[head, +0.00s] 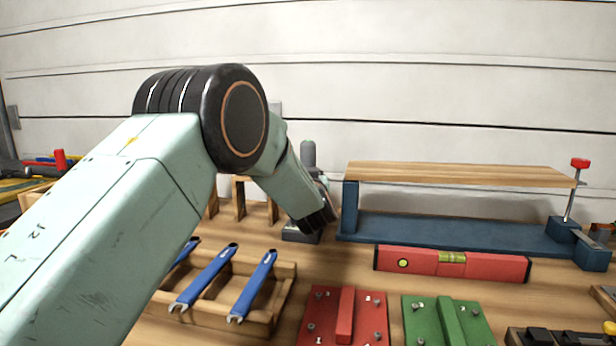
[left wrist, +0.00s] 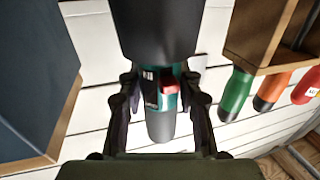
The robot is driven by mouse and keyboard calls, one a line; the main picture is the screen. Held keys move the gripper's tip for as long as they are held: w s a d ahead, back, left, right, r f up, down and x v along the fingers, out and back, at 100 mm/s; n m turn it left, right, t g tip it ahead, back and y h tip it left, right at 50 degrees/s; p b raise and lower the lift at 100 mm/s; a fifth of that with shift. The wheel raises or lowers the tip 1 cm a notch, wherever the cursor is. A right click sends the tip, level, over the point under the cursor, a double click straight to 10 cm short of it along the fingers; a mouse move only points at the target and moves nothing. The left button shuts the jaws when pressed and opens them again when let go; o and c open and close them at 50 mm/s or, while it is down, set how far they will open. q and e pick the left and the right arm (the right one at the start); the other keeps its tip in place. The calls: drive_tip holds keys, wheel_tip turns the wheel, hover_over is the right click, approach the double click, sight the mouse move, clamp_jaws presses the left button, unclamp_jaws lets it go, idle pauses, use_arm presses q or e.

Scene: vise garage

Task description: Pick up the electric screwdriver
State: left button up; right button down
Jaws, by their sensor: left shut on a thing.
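The electric screwdriver stands upright on the bench behind my left wrist in the head view. Its grey top (head: 308,153) and dark foot (head: 300,236) show, but my arm hides its middle. In the left wrist view the electric screwdriver (left wrist: 152,92) is teal and black with a red part, and sits between the two fingers. My left gripper (left wrist: 160,82) is shut on its body. In the head view the gripper (head: 322,212) is partly hidden by my own wrist. My right gripper is in neither view.
A blue clamp frame with a wooden board (head: 450,174) stands close to the right. In front lie a red spirit level (head: 452,264), red (head: 372,318) and green (head: 470,322) plates, and a wooden tray (head: 283,295) of blue wrenches (head: 215,272). Colored handles (left wrist: 236,95) hang beside the gripper.

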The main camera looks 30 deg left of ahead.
sight(308, 141)
use_arm(q)
clamp_jaws()
drive_tip(key=shift+r, duration=0.1)
wheel_tip(308, 141, up, 10)
drive_tip(key=p, duration=0.4)
idle(0.3)
